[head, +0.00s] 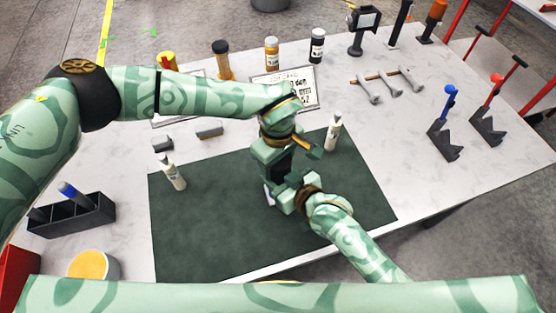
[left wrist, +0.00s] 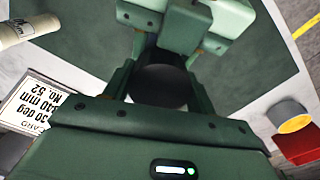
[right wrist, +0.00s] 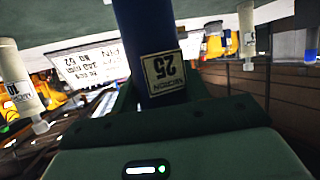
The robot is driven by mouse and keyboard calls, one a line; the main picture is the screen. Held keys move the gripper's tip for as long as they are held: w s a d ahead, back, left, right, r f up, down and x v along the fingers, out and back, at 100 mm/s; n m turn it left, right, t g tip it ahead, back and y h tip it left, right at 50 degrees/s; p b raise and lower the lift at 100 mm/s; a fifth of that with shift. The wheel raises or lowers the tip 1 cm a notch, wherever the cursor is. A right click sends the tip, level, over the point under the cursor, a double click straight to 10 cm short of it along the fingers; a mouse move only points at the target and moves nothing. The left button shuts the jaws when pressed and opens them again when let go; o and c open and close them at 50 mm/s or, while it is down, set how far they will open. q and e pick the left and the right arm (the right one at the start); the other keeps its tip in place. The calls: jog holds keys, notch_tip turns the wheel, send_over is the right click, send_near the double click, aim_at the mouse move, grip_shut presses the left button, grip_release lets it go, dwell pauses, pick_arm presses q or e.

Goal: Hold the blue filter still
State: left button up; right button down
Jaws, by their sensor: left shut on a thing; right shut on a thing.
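The blue filter (right wrist: 145,45) is a dark blue cylinder with a "25" label in the right wrist view. In the left wrist view its dark round end (left wrist: 163,85) shows between the fingers. My left gripper (head: 276,160) reaches in from above over the green mat (head: 210,235) and is shut on the filter. My right gripper (head: 274,190) comes from the front right, lower down, and is also shut on it. In the head view the grippers hide most of the filter; I cannot tell there whether it touches the mat.
White bottles stand on the mat at left (head: 173,173) and right (head: 333,133). A black rack (head: 80,216) and a yellow-topped pot (head: 93,266) are at the left. A sign (head: 298,90) is behind my left gripper. Blue-handled (head: 445,125) and red-handled (head: 489,115) stands are at the right.

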pick_arm(q)
jog(key=n, duration=0.6)
jog(key=shift+n, duration=0.3)
jog(key=o, duration=1.1)
jog(key=shift+r, duration=0.15)
